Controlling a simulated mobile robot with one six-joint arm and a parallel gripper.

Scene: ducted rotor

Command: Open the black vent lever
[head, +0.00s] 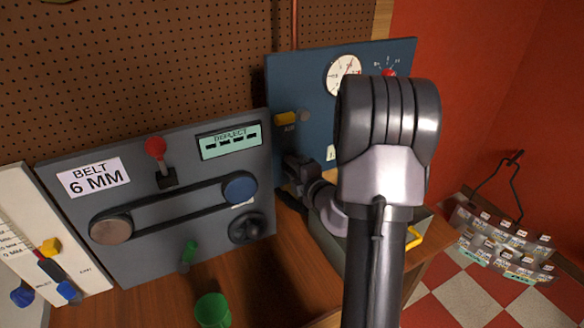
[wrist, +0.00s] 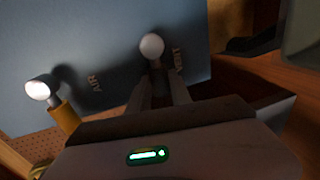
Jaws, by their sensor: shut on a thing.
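In the wrist view, a pale round knob (wrist: 152,46) stands out from the blue panel (wrist: 110,45) beside the VENT label (wrist: 179,59). My gripper (wrist: 160,88) is just below this knob, its two fingers close around the vent lever. The lever itself is mostly hidden between the fingers, so its black colour and exact angle cannot be made out. In the head view, my gripper (head: 297,163) is at the lower left part of the blue panel (head: 310,80). The vent lever cannot be made out there.
The yellow AIR lever (head: 286,119) is above my gripper in the head view, and at left in the wrist view (wrist: 66,118). A gauge (head: 344,75) is higher up. The grey belt panel (head: 60,200) stands close at left. A green cup (head: 212,310) is in front.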

